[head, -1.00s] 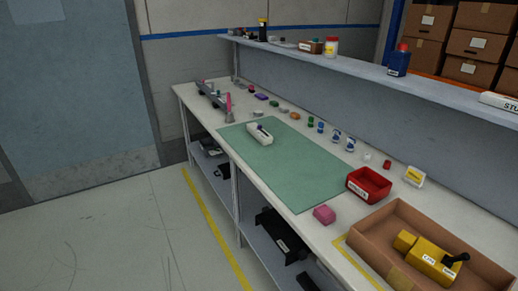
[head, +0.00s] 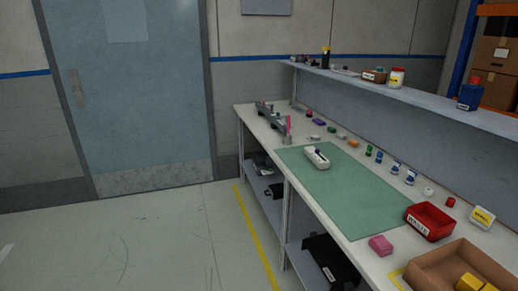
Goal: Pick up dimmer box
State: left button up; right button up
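A small white box (head: 316,157) with a dark knob or switch on top lies on the far part of the green mat (head: 360,203) on the workbench. A yellow box (head: 472,284) sits in the open cardboard tray (head: 441,257) at the bottom right, mostly cut off by the picture edge. I cannot tell from any readable label which of these is the dimmer box. Neither of my grippers shows in the head view.
A red bin (head: 430,222) and a pink block (head: 380,246) stand near the mat's near end. Several small coloured parts line the bench's back. A raised shelf (head: 420,97) runs behind. Open floor (head: 150,240) lies left of the yellow line.

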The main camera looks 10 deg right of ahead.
aim_at(322, 163)
jog(key=u, duration=0.75)
jog(key=i, duration=2)
jog(key=z, duration=0.6)
jog(key=i, duration=1.2)
jog(key=z, duration=1.25)
